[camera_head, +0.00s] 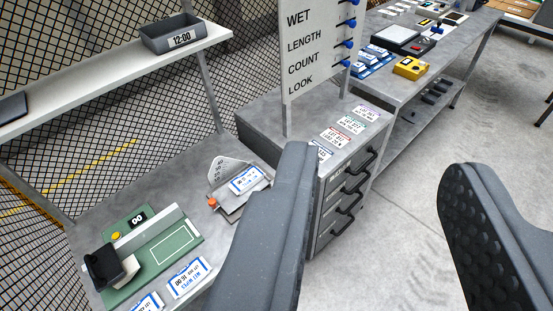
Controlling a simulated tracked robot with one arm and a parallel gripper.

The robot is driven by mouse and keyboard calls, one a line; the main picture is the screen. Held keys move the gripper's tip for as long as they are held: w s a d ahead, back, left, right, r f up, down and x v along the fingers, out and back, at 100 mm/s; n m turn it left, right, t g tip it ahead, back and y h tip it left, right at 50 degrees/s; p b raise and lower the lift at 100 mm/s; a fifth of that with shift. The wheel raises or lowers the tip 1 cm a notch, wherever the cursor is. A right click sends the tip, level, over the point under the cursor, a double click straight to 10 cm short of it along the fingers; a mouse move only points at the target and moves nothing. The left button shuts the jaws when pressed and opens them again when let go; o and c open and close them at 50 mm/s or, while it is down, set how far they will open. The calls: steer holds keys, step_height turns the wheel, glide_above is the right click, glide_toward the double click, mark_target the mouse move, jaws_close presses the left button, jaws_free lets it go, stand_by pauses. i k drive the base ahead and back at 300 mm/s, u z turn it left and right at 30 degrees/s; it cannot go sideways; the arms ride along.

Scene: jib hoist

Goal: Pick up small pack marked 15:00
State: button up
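Several small white packs with blue print and blue edges are in view. One pack (187,278) lies on the grey bench in front of the green device, at the bottom. A second pack (147,303) lies beside it and is cut by the bottom edge. A third pack (249,179) rests on a small grey stand with a dial plate. Their print is too small to read surely, so I cannot tell which is marked 15:00. My gripper (378,168) is open and empty, its fingers wide apart. The left finger hides part of the bench and drawers.
A green device (165,250) with a black handle stands on the bench. A sign board (315,50) rises behind the drawer unit (345,190). A 12:00 bin (172,35) sits on a shelf along the mesh fence. Grey floor (410,240) is clear at right.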

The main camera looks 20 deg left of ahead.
mark_target(251, 177)
steer(key=u, duration=0.35)
steer(key=i, duration=1.2)
steer(key=u, duration=0.8)
